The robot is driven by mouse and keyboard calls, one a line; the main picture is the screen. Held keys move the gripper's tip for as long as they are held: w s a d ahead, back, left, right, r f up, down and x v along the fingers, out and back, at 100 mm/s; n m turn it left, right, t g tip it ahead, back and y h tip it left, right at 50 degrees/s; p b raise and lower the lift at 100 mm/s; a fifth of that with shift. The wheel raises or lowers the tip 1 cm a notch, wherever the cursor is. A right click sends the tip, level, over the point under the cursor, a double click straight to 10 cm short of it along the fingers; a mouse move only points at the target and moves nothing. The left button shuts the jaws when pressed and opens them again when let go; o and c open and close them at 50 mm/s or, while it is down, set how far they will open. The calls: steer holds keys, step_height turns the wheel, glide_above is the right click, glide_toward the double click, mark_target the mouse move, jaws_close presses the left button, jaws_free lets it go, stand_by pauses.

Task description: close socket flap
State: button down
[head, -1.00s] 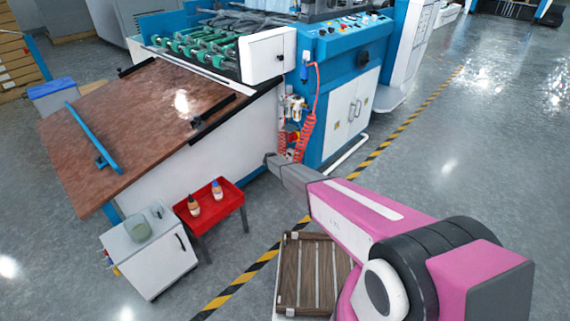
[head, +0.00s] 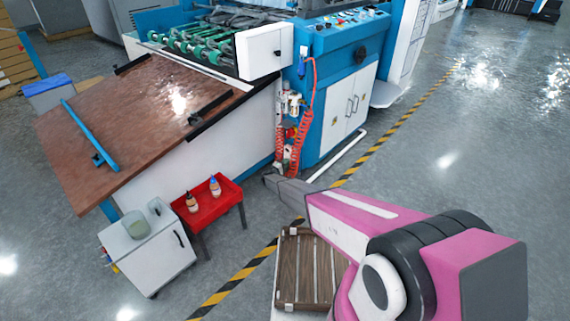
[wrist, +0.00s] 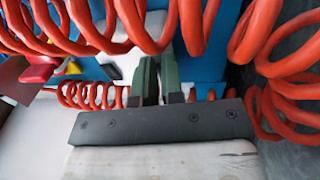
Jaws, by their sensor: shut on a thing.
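In the head view my gripper (head: 268,182) is at the end of the pink and white arm, in front of the machine's corner. In the wrist view its dark green fingers (wrist: 160,82) point up the picture, between red coiled hoses (wrist: 90,30). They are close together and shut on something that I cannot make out.
Red coils (head: 299,140) hang at the blue machine cabinet (head: 325,125). A red tray table (head: 228,193) with two bottles and a white cabinet (head: 160,262) stand left. A wooden-slatted pallet (head: 308,270) lies below the arm. Floor at right is clear.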

steer(key=shift+w+d+f+t, duration=0.1)
steer(key=shift+w+d+t, duration=0.05)
steer(key=shift+t, duration=0.25)
steer(key=shift+h, duration=0.3)
steer(key=c, duration=1.2)
jaws_free()
steer(key=shift+d, duration=0.1)
steer(key=shift+c, duration=0.2)
steer(key=v, duration=1)
steer(key=shift+s+a, duration=0.2)
steer(key=shift+s, duration=0.05)
steer(key=shift+f, duration=0.15)
